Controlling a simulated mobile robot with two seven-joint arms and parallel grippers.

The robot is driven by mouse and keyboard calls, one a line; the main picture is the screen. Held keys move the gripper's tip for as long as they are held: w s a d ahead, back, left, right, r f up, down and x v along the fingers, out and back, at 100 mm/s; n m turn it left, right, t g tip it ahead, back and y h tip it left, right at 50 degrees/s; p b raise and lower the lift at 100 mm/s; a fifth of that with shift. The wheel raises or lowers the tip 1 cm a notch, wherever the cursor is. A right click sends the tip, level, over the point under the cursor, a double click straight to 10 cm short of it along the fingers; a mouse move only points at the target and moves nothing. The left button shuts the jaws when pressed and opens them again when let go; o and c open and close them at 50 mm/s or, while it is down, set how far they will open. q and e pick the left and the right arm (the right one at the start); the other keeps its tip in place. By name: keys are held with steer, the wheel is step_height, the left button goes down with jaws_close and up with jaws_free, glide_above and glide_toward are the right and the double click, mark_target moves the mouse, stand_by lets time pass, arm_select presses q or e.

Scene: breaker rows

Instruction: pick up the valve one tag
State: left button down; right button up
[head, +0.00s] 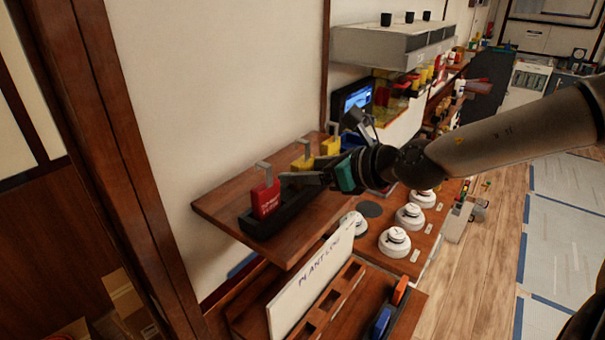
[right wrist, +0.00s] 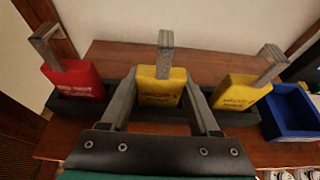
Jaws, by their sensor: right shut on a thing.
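In the right wrist view, a yellow tag (right wrist: 160,88) with a grey metal hook stands between the fingers of my right gripper (right wrist: 161,100), which is shut on it. A second yellow tag (right wrist: 238,92) stands to its right and a red tag (right wrist: 76,85) to its left. The print on the yellow tags is too small to read surely. In the head view, the red tag (head: 265,199) stands at the near end of a black holder (head: 268,228), with the yellow tags behind. My right gripper (head: 298,179) reaches in from the right. My left gripper is out of view.
The holder lies on a wooden shelf (head: 222,207) against the wall. A blue bin (right wrist: 290,110) stands right of the tags. Below are white round devices (head: 395,240) and a board reading "PLANT LOG" (head: 310,285). A wooden post (head: 110,130) rises at left.

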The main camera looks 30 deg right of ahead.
steer(key=c, duration=0.3)
steer(key=shift+r, duration=0.1)
